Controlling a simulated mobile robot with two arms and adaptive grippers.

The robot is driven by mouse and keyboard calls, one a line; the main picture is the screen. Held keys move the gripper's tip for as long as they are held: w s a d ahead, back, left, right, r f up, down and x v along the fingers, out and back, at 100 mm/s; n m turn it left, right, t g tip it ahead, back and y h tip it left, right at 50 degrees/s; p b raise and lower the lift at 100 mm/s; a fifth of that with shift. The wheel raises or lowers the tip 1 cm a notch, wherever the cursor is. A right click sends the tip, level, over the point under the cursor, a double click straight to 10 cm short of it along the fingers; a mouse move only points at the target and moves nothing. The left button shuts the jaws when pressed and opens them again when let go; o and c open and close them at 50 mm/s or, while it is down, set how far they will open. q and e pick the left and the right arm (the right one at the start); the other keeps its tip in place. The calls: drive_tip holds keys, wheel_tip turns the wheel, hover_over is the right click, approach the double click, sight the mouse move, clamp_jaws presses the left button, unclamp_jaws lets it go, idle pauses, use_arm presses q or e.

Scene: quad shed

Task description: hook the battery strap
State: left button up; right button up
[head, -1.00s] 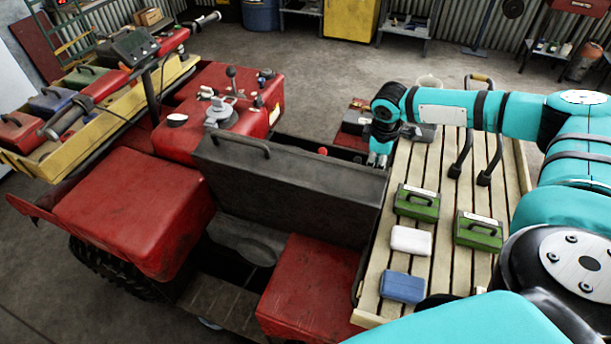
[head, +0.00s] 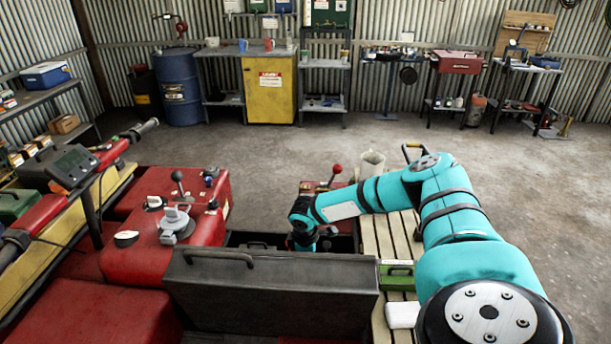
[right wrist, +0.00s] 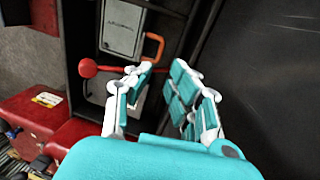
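Just beyond the fingertips is an orange loop (right wrist: 154,46), which may be part of the strap. It lies beside a light grey labelled box (right wrist: 122,28), possibly the battery, in a dark bay. I cannot tell whether the loop is hooked on anything. In the head view the seat back hides the fingertips. My left gripper is not in view.
A red-knobbed lever (right wrist: 88,68) stands left of the fingers in the wrist view. A dark panel (right wrist: 270,60) is close on the right. In the head view, the red cowl (head: 190,225) lies left of the bay and the slatted rack (head: 385,240) right.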

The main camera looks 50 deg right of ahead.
drive_tip(key=f, duration=0.5)
drive_tip(key=w+d+f, duration=0.1)
drive_tip(key=f, duration=0.2)
drive_tip(key=shift+d+f, duration=0.1)
drive_tip(key=shift+f, duration=0.2)
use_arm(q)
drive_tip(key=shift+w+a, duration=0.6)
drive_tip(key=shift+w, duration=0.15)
use_arm(e)
drive_tip(key=shift+c, duration=0.4)
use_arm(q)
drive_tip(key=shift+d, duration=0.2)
use_arm(e)
clamp_jaws()
